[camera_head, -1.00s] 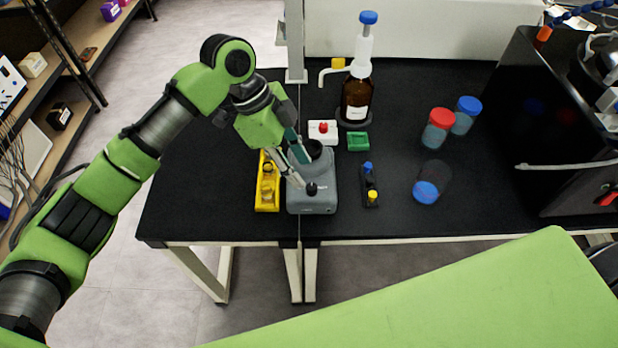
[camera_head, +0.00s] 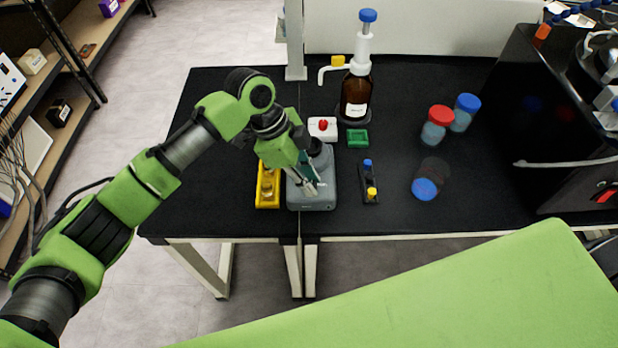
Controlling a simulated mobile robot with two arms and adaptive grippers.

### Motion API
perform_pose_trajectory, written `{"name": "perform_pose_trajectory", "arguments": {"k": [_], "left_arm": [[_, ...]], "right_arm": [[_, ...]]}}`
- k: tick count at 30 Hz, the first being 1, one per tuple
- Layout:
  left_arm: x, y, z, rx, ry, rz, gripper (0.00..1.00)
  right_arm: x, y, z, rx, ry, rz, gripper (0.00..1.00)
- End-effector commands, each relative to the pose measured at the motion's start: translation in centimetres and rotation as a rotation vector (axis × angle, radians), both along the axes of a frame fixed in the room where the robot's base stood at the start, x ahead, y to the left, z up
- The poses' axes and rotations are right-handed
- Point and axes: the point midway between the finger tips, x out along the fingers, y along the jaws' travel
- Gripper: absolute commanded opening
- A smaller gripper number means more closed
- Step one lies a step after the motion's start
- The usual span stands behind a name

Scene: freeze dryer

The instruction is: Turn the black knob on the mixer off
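The mixer (camera_head: 322,198) is a grey box-shaped device with a dark round top cup (camera_head: 318,150), standing near the front edge of the black table. My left gripper (camera_head: 309,189) reaches down over the mixer's front from the left. Its fingertips are at the place of the black knob, which is hidden behind them now. I cannot tell whether the fingers touch the knob or how far apart they are. My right gripper is not in view.
A yellow rack (camera_head: 268,202) stands close to the mixer's left, and a small dark rack (camera_head: 369,190) with vials stands to its right. Behind are a white block with a red button (camera_head: 322,128), a green tray (camera_head: 357,138) and a brown bottle (camera_head: 356,88).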

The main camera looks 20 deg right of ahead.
Motion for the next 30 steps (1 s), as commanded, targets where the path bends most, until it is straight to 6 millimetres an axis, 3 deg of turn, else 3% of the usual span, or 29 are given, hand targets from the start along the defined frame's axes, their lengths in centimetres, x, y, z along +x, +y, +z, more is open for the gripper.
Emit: {"name": "perform_pose_trajectory", "arguments": {"k": [11,30], "left_arm": [[-0.1,0.0,0.3,-0.001,0.002,0.073,0.0],[-0.5,0.0,0.7,0.0,0.004,0.621,0.0]], "right_arm": [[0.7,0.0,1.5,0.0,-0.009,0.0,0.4],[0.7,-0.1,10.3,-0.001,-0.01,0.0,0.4]]}}
